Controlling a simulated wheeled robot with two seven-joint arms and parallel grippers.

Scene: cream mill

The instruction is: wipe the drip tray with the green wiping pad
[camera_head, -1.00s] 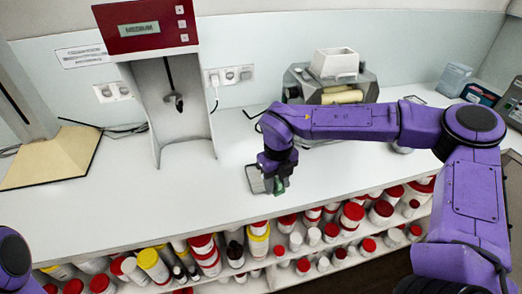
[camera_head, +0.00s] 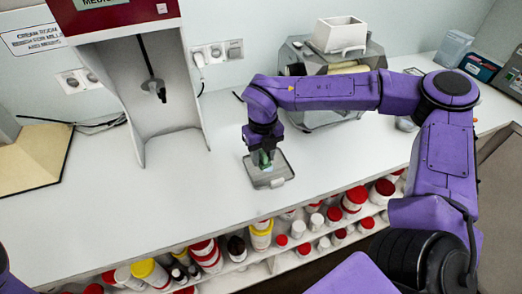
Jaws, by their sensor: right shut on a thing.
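The drip tray (camera_head: 283,171) is a shallow grey tray lying flat on the white counter, in the middle of the head view. My right gripper (camera_head: 264,157) points down over the tray's back left part and is shut on the green wiping pad (camera_head: 266,160). Only a small part of the pad shows below the fingers. It is over or on the tray floor; I cannot tell whether it touches. My left gripper is out of view.
A tall red-topped machine (camera_head: 143,80) stands behind and left of the tray. A grey mill (camera_head: 335,60) stands behind my right arm. Red- and yellow-lidded jars (camera_head: 205,253) fill the shelf below the counter's front edge. The counter left of the tray is clear.

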